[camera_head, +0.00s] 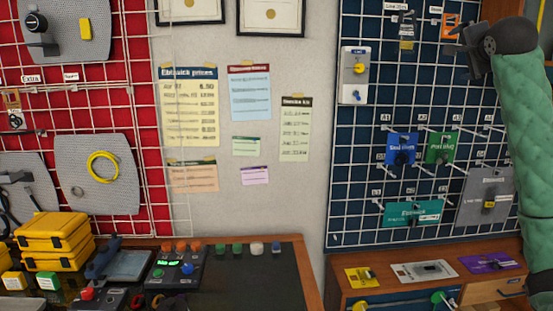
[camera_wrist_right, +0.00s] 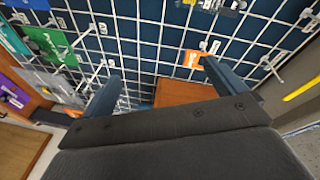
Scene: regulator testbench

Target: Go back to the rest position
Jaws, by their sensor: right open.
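My right arm, in a green sleeve, comes down the right side of the head view. Its dark right gripper (camera_head: 468,46) is raised at the upper right, in front of the blue pegboard grid (camera_head: 360,150). In the right wrist view both fingers of the right gripper (camera_wrist_right: 165,85) stand wide apart with nothing between them. An orange card (camera_head: 450,26) hangs on the grid near the gripper; it also shows beyond the fingers in the wrist view (camera_wrist_right: 193,59). My left gripper is not in view.
Blue (camera_head: 401,148), green (camera_head: 441,148) and teal (camera_head: 413,214) packs hang on pegs. A wooden drawer cabinet (camera_head: 345,290) below carries flat packs. At lower left are yellow cases (camera_head: 52,240) and a control box (camera_head: 172,271) beside a dark mat (camera_head: 250,285). A red grid (camera_head: 95,110) is left.

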